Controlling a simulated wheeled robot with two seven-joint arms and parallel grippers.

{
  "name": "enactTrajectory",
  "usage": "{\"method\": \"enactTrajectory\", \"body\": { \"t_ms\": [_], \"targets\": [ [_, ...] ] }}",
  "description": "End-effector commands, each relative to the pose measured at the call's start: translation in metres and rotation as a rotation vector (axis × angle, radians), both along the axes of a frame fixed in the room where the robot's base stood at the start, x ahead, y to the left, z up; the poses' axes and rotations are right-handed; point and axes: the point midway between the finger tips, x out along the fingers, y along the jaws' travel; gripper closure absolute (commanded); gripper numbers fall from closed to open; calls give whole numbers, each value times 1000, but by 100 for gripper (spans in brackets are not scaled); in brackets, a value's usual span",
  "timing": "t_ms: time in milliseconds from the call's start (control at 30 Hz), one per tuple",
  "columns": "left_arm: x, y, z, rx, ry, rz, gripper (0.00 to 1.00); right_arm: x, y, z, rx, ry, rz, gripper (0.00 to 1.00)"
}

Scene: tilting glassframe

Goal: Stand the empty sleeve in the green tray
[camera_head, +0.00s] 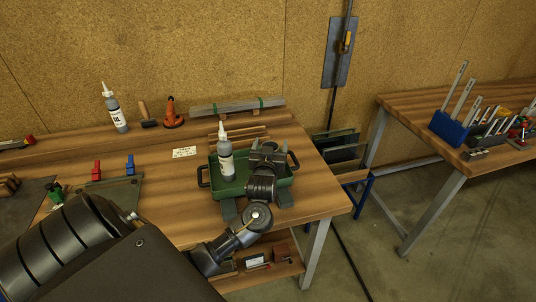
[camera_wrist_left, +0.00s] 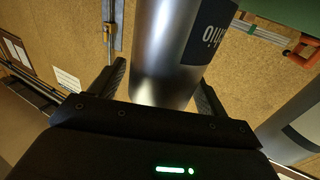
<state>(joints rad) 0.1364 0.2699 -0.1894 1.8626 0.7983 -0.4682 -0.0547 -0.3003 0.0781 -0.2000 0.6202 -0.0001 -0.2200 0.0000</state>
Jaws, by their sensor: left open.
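The green tray (camera_head: 206,181) stands near the table's front right corner. My left gripper (camera_head: 270,148) is over its right part. In the left wrist view, a grey cylinder (camera_wrist_left: 165,65) with a dark label, likely the sleeve, stands between the open fingers of my left gripper (camera_wrist_left: 160,88). Neither finger is clearly pressed on it. In the head view my gripper hides this cylinder, and its lower end cannot be made out. A white-nozzled grey bottle (camera_head: 226,161) stands in the tray's left part, beside my gripper. My right gripper is not in view.
Another nozzled bottle (camera_head: 115,108), a hammer (camera_head: 148,118) and an orange tool (camera_head: 172,115) stand at the back. A strapped bundle of strips (camera_head: 237,106) lies behind the tray. Red and blue clamps (camera_head: 130,166) are at the left. Bare wood (camera_head: 165,190) lies left of the tray.

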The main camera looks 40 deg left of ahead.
Motion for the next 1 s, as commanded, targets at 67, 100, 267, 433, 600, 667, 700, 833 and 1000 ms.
{"method": "enactTrajectory", "body": {
  "t_ms": [67,100,267,433,600,667,700,833,1000],
  "targets": [
    [-12,-9,-4,-5,2,-2,24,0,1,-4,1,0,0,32],
    [-19,-13,-4,-5,2,-2,24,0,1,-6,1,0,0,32],
    [-49,-32,-4,-6,1,-1,24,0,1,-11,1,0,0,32],
    [-76,-49,-3,-6,1,-1,24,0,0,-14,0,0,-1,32],
    [-91,-58,-2,-2,1,1,24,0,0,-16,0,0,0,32],
    [-94,-60,-2,-1,2,1,24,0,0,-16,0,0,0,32],
    [-95,-60,-2,-1,2,1,24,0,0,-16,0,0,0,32],
    [-96,-61,-1,0,2,1,24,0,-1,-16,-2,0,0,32],
    [-95,-61,-1,0,2,1,24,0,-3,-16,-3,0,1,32]
  ]
}}
